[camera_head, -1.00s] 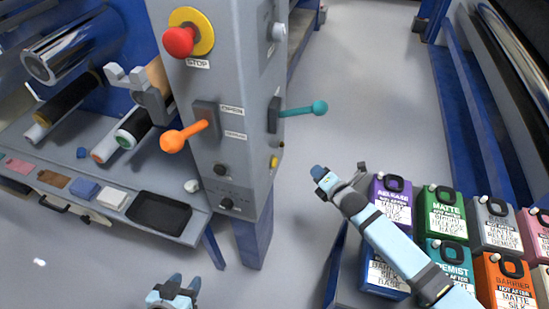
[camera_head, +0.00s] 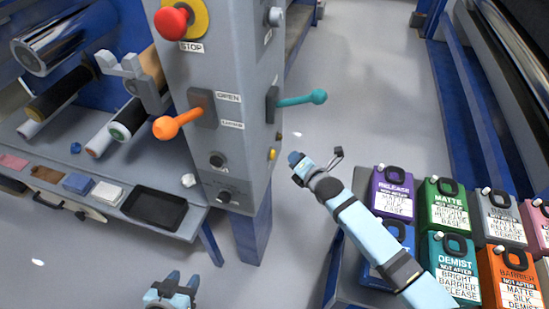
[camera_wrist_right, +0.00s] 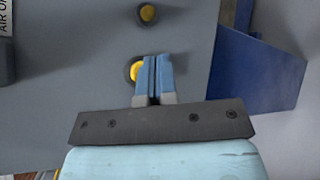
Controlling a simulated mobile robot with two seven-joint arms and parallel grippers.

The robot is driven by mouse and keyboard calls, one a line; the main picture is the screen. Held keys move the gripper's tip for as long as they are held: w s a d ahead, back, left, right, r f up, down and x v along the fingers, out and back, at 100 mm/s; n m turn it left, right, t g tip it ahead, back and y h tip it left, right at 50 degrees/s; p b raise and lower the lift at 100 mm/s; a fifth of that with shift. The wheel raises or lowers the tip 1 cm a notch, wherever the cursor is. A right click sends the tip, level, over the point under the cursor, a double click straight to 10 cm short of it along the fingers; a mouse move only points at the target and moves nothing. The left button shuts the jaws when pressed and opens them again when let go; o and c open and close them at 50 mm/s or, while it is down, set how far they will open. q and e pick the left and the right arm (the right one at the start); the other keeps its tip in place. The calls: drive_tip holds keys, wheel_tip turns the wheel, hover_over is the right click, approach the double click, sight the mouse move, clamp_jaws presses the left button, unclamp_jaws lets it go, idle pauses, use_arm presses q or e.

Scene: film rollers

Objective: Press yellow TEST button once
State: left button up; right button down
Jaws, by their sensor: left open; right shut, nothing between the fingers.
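A small yellow button (camera_head: 272,154) shows low on the right side face of the grey control column (camera_head: 232,100); I cannot read a TEST label. In the right wrist view, a yellow button (camera_wrist_right: 135,71) in a dark ring is partly covered by my right gripper (camera_wrist_right: 154,62). Another, darker yellow round part (camera_wrist_right: 147,13) shows above it. My right gripper is shut and empty, its tips close to the partly covered button; I cannot tell if they touch. In the head view my right gripper (camera_head: 296,165) is just right of the column. My left gripper (camera_head: 173,286) is open and empty at the bottom.
A teal lever (camera_head: 302,99) juts from the same side face above the button. An orange lever (camera_head: 178,123) and a red STOP knob (camera_head: 172,20) are on the front face. Several coloured containers (camera_head: 443,210) stand at right. Open floor (camera_head: 370,80) lies behind.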

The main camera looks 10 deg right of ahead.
sight(273, 155)
use_arm(q)
drive_tip(key=shift+w+r, duration=0.1)
drive_tip(key=shift+r, duration=0.1)
use_arm(e)
drive_tip(key=shift+w+a, duration=0.25)
drive_tip(key=shift+a, duration=0.3)
drive_tip(key=shift+w+a, duration=0.2)
drive_tip(key=shift+a, duration=0.35)
use_arm(q)
drive_tip(key=shift+f, duration=0.15)
use_arm(e)
drive_tip(key=shift+a, duration=0.15)
idle(0.8)
drive_tip(key=shift+w+a, duration=0.15)
drive_tip(key=shift+a, duration=0.1)
